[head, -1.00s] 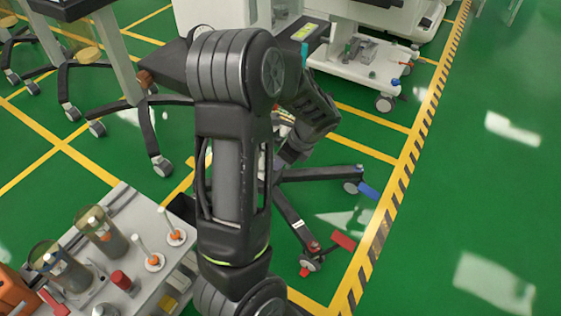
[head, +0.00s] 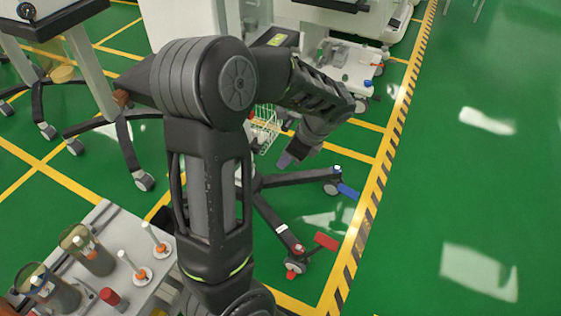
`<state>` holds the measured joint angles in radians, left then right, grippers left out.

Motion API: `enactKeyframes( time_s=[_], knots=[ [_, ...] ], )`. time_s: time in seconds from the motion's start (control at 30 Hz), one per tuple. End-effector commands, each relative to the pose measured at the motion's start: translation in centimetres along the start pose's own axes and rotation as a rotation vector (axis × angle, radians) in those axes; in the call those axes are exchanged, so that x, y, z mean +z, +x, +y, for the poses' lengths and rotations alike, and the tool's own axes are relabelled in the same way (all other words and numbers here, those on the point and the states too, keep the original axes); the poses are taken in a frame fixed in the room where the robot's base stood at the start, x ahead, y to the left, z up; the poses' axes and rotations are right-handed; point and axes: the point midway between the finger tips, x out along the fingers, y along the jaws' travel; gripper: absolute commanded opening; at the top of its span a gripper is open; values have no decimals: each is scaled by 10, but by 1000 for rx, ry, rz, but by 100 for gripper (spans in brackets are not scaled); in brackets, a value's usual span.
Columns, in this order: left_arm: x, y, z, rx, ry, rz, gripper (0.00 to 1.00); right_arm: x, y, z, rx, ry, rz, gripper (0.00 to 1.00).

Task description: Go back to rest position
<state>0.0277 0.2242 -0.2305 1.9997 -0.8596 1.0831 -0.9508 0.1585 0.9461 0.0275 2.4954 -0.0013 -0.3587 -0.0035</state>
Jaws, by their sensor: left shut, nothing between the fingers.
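My left arm rises from the bottom of the head view and bends at a dark elbow, with its forearm reaching right. My left gripper (head: 287,160) points down and left from the wrist. It is small and partly dark in the picture, but it looks shut and empty. It hangs in front of a wheeled cart base (head: 290,184), apart from anything I can make out. My right gripper is not in view.
A grey cart top (head: 125,287) with canisters (head: 87,250) and a red-capped item (head: 112,299) stands at lower left. Wheeled stands (head: 95,80) and a white machine (head: 345,65) stand behind. Green floor right of the striped line (head: 383,170) is clear.

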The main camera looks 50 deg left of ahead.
Motion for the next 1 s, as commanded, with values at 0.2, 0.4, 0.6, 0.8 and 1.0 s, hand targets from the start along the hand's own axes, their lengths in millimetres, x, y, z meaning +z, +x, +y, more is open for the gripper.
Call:
enactKeyframes(
  time_s=[0.2, 0.4, 0.6, 0.8, 1.0],
  knots=[
    [0, 0, 0, -1, 0, 0, 0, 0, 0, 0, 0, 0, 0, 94],
    [0, 0, 0, -1, 0, 0, 0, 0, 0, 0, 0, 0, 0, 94],
    [-1, 0, -2, -7, -28, 5, 0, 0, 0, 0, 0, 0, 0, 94],
    [-52, -1, -26, -107, -244, 206, 0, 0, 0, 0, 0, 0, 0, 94],
    [-192, 10, -13, -40, -587, 596, 0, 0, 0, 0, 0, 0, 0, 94]
  ],
)
